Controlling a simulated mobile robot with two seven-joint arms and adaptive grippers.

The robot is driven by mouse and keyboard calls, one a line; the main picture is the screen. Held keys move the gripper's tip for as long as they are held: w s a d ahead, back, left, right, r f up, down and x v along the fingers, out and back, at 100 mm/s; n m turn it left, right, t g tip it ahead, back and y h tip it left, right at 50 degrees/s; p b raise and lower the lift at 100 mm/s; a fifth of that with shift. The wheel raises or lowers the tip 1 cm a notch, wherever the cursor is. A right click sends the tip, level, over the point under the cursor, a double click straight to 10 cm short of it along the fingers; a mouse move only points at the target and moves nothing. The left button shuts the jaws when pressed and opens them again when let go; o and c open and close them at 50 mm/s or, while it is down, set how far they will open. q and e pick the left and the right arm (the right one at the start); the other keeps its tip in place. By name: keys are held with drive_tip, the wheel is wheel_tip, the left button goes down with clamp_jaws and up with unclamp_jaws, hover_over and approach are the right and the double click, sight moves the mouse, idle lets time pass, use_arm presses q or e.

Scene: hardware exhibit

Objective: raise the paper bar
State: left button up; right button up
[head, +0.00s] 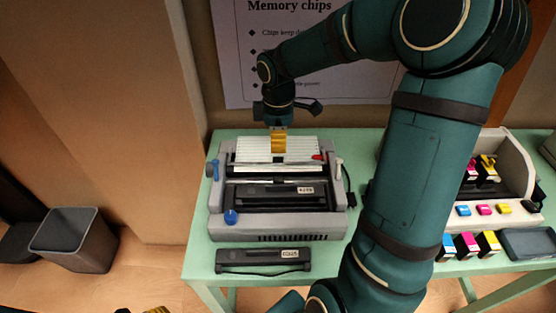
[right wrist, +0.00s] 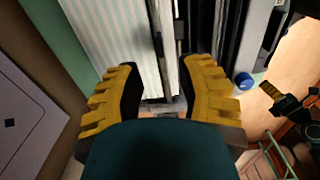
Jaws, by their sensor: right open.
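The grey printer (head: 222,222) stands on the green table with striped paper (head: 248,150) at its back. A thin light bar (head: 262,169), which looks like the paper bar, crosses in front of the paper. In the right wrist view the bar (right wrist: 169,60) runs away between the fingers, with small dark rollers beside it. My right gripper (head: 278,148) points down over the paper; its yellow fingers (right wrist: 165,92) are apart with nothing held. I cannot tell contact with the bar. Part of my left gripper shows at the right wrist view's right side (right wrist: 275,98); its opening is unclear.
A blue knob (head: 231,217) and a red lever (head: 318,157) are on the printer. A dark cartridge (head: 262,261) lies in front. Another printer with ink cartridges (head: 488,241) stands at right. A poster (head: 240,60) hangs behind; a bin (head: 75,240) is at left.

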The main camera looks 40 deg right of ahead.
sight(278, 158)
wheel_tip(278, 158, down, 7)
drive_tip(key=shift+r+b, duration=0.1)
drive_tip(key=shift+b, duration=0.7)
drive_tip(key=shift+c, duration=0.3)
clamp_jaws()
